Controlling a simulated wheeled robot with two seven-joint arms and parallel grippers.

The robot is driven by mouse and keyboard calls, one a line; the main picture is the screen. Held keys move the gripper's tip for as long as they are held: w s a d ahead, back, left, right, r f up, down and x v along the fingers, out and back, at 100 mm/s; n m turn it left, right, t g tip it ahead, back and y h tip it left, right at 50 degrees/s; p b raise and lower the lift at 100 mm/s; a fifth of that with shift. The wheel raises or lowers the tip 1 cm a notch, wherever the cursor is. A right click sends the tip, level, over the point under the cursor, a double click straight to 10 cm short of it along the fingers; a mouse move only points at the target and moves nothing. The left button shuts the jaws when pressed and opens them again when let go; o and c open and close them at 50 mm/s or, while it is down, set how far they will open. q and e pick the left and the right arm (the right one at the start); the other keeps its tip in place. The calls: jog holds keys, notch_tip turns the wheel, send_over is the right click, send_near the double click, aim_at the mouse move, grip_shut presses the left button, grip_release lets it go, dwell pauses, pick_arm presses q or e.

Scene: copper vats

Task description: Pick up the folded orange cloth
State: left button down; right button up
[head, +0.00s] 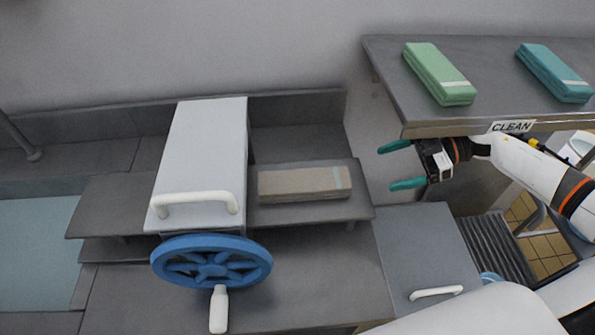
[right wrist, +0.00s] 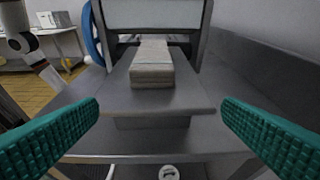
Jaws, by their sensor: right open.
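No cloth in view looks clearly orange. A folded beige-brown cloth (head: 304,184) with a pale stripe near one end lies flat on the grey ledge to the right of the wringer. It also shows in the right wrist view (right wrist: 152,68), straight ahead between the fingers and some way beyond them. My right gripper (head: 386,168) is open and empty, with green fingers, to the right of the ledge and apart from the cloth. The fingers also show in the right wrist view (right wrist: 160,108). My left gripper is not in view.
A wringer housing (head: 203,150) with a blue handwheel (head: 211,262) stands left of the cloth. A shelf (head: 400,92) marked CLEAN, close above my right gripper, bears a green folded cloth (head: 438,73) and a teal one (head: 553,72). The ledge's right end is clear.

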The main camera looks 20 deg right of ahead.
jog(key=a+r+p, duration=0.1)
jog(key=a+r, duration=0.1)
jog(key=a, duration=0.2)
jog(key=p, duration=0.2)
send_near(314, 179)
jog(key=shift+w+a+f+g, duration=0.3)
jog(key=shift+a+f, duration=0.15)
jog(key=shift+a, duration=0.05)
jog(key=shift+a+f, duration=0.1)
jog(key=shift+a, duration=0.5)
jog(key=shift+w+a, duration=0.15)
jog(key=shift+a, duration=0.15)
jog(key=p+x, duration=0.2)
jog(key=x, duration=0.3)
jog(key=shift+w, duration=0.1)
jog(key=shift+a+f, duration=0.1)
jog(key=shift+a, duration=0.2)
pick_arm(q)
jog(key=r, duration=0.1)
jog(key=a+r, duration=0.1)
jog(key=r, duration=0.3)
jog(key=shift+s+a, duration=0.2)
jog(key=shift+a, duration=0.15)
pick_arm(e)
jog(key=shift+c, duration=0.2)
